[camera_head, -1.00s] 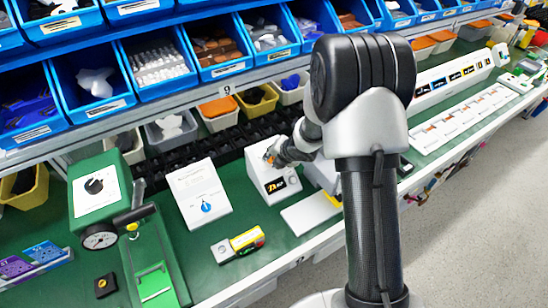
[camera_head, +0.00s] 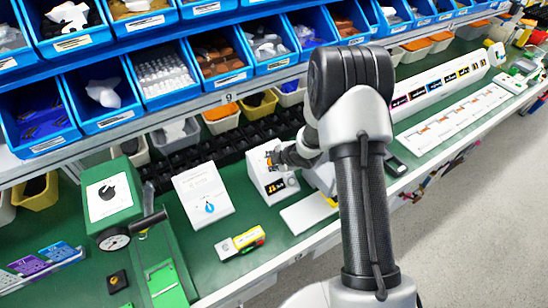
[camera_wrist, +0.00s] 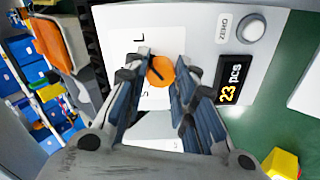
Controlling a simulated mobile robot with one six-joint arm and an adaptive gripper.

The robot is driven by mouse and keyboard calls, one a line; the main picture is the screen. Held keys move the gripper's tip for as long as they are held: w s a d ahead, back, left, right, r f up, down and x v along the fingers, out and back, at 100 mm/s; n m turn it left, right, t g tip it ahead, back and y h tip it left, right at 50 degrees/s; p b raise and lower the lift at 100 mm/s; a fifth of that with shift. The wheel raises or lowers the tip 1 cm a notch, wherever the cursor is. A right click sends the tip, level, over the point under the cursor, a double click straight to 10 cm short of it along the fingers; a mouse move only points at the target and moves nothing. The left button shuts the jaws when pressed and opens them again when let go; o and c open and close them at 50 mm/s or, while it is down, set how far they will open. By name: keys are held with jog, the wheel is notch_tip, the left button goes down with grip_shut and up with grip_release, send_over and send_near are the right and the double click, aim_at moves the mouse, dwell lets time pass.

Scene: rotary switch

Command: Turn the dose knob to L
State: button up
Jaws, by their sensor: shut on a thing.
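The dose knob (camera_wrist: 163,72) is a round orange knob on the face of a white counter box (camera_wrist: 200,30). A dark line on it points to the upper left. A letter L (camera_wrist: 138,38) is printed above left of the knob, and an S is partly hidden below it. My gripper (camera_wrist: 163,68) is shut on the knob, one finger on each side. The box has a black display (camera_wrist: 230,83) reading 23 pcs and a grey ZERO button (camera_wrist: 250,27). In the head view the box (camera_head: 258,172) stands on the green bench, with my gripper (camera_head: 276,157) at its front.
A white panel with a blue dial (camera_head: 203,195) and a yellow device (camera_head: 240,243) are left of the box. Blue bins (camera_head: 165,75) line the shelf above. A flat white plate (camera_head: 308,213) lies in front of the box.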

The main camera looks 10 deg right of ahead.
jog(key=shift+s+f+m+p, duration=0.15)
jog(key=shift+m+p, duration=0.4)
jog(key=shift+m, duration=0.55)
jog(key=o, duration=1.1)
jog(key=shift+w+a, duration=0.1)
jog(key=shift+w, duration=0.1)
jog(key=v, duration=1.2)
jog(key=shift+s, duration=0.1)
